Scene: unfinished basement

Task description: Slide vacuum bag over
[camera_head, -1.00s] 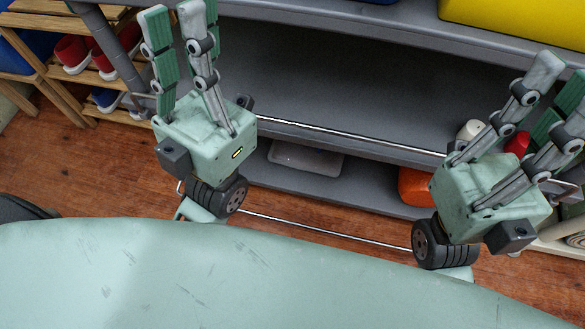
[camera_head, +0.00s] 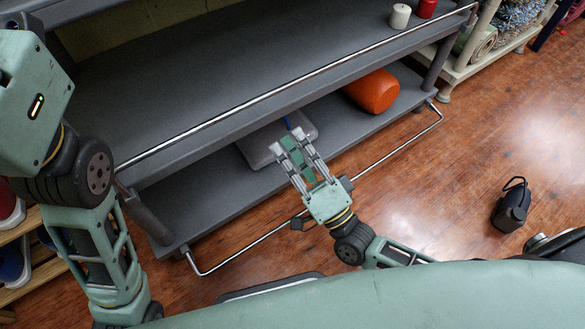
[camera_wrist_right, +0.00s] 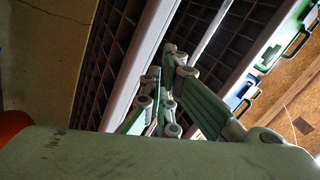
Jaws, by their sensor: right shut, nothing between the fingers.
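A flat, pale grey vacuum bag (camera_head: 258,147) lies on the lower grey shelf (camera_head: 200,193), left of an orange rounded object. A small blue strip shows at its far edge. My right gripper (camera_head: 294,145) is shut and empty, its fingers over the bag's near right part and hiding some of it. I cannot tell whether the fingertips touch the bag. The fingers also show in the wrist view (camera_wrist_right: 172,92), where I do not make out the bag.
The upper shelf (camera_head: 230,65) hangs over the lower one, with a metal rail along its front. A lower rail (camera_head: 245,248) runs before the rack. An orange object (camera_head: 372,91) sits right of the bag. A black item (camera_head: 512,205) stands on the open floor at right.

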